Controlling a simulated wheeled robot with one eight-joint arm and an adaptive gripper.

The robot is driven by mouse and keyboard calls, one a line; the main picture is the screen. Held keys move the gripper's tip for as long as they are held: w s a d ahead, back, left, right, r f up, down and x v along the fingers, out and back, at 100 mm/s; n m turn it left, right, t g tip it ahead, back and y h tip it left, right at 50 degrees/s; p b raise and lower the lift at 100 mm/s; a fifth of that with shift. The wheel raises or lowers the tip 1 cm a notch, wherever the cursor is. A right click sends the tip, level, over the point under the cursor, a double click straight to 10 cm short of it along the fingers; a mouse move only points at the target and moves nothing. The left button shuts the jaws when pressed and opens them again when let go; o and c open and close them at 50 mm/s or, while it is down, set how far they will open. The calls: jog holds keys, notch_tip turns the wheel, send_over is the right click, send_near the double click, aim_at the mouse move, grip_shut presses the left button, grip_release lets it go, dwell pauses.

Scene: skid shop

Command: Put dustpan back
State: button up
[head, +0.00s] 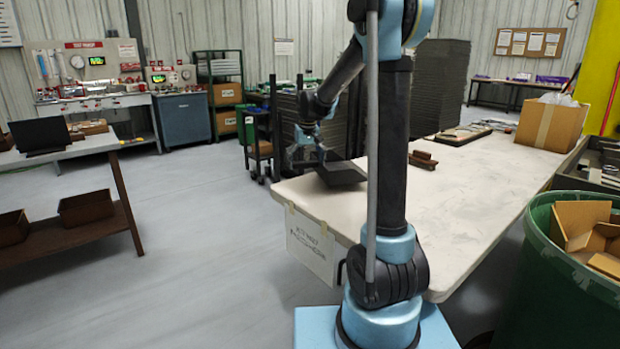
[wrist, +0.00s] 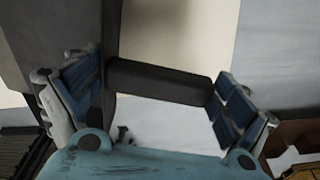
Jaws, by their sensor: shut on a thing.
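The dustpan (head: 342,173) is dark grey and is at the near left corner of the pale worktable (head: 470,180). I cannot tell whether it rests on the top or is just above it. My gripper (head: 308,156) is at its left end. In the wrist view, a dark bar-like handle (wrist: 160,82) spans the space between the two blue finger pads of my gripper (wrist: 160,95), touching or nearly touching both. The fingers are shut on it. My arm hides part of the table behind the dustpan.
A brown wooden object (head: 423,160) lies on the table. A cardboard box (head: 552,123) stands at its far right. A green bin (head: 580,275) with cardboard is at the near right. A black cart (head: 258,150) stands behind the table. The floor (head: 200,230) on the left is clear.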

jog(key=shift+f, duration=2.4)
jog(key=o, duration=0.9)
jog(key=shift+s+r, duration=0.1)
